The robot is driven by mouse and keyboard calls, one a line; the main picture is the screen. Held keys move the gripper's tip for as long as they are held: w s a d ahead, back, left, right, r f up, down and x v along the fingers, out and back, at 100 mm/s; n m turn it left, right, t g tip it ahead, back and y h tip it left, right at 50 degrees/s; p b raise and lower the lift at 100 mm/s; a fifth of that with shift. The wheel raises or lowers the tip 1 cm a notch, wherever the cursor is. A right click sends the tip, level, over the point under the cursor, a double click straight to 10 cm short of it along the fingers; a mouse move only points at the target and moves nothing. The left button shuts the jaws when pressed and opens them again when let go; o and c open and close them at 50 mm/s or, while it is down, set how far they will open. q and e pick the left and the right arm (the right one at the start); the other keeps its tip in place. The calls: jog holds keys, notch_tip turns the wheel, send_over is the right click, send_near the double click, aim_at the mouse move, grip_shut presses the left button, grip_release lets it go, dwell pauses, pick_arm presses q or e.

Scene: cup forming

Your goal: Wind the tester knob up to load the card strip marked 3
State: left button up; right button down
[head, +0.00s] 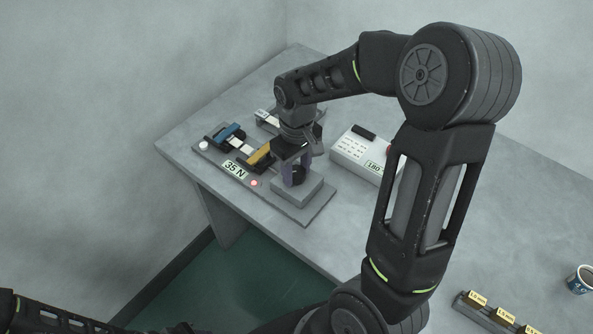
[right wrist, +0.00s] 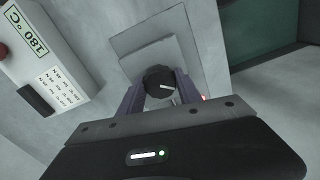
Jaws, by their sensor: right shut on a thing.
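The tester (head: 312,212) lies on the grey table, with a blue clamp (head: 230,132), a yellow clamp (head: 260,154) and a display reading 35 N (head: 235,169). A pale strip lies between the clamps; I cannot read a mark on it. A red light (head: 254,183) shows on the tester's front. My right gripper (head: 293,176) points down over the tester's grey block and is shut on the black knob (head: 299,174). In the right wrist view the knob (right wrist: 160,82) sits between the two purple fingers, its white pointer line facing right. My left gripper is out of view.
A white box reading 180 °C (head: 362,152) stands right of the tester, with a red button on its side.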

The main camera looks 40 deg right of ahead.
aim_at(297, 171)
jog(key=shift+m, duration=0.8)
jog(key=c, duration=0.8)
grip_release()
jog(key=shift+r+b, duration=0.35)
jog(key=shift+r, duration=3.6)
